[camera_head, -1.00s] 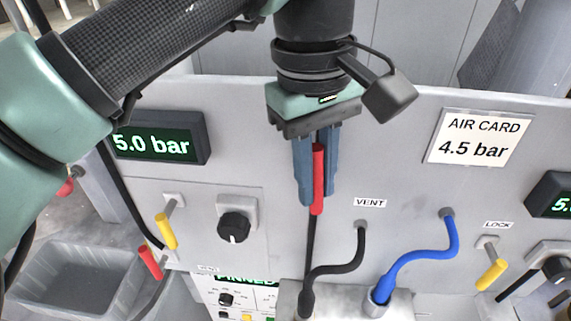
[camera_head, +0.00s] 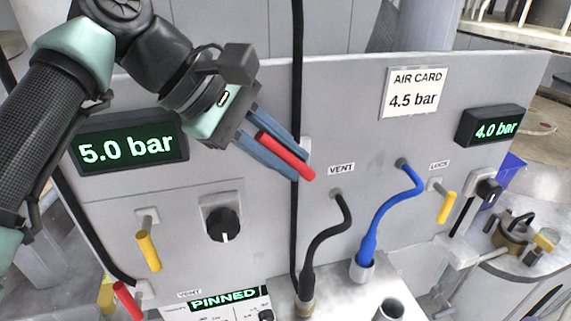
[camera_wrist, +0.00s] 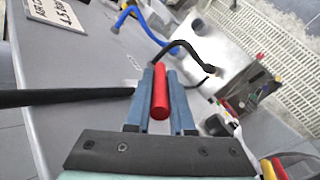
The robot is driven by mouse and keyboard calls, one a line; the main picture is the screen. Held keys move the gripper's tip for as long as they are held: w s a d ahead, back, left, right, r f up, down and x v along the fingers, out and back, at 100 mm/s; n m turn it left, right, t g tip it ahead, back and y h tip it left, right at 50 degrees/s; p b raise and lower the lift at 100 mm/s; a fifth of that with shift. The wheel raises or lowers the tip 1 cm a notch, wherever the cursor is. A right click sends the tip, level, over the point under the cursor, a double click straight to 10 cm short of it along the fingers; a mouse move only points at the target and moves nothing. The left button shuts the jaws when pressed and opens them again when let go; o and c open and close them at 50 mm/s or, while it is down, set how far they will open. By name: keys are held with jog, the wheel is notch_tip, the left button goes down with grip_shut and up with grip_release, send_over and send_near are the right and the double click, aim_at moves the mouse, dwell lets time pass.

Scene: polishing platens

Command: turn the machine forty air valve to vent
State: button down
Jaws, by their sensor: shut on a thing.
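The red valve handle (camera_head: 287,157) is on the grey panel, left of the VENT label (camera_head: 341,169). It lies at a slant, its free end pointing down and right toward the label. My gripper (camera_head: 302,165) is shut on it, one blue finger on each side, and is tilted the same way. In the wrist view the red handle (camera_wrist: 160,95) sits between the two blue fingers (camera_wrist: 160,75). The valve's pivot is mostly hidden behind the fingers. The left display (camera_head: 127,148) reads 5.0 bar and the right display (camera_head: 494,127) reads 4.0 bar.
A black hose (camera_head: 330,232) and a blue hose (camera_head: 387,207) run from the panel right of my gripper. A yellow handle (camera_head: 446,207) hangs under LOCK. The AIR CARD sign (camera_head: 414,92) reads 4.5 bar.

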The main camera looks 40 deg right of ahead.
dwell(0.4)
jog(key=c, duration=0.8)
grip_release()
notch_tip(320, 180, up, 10)
jog(key=shift+f+b, duration=0.1)
jog(key=shift+b, duration=0.7)
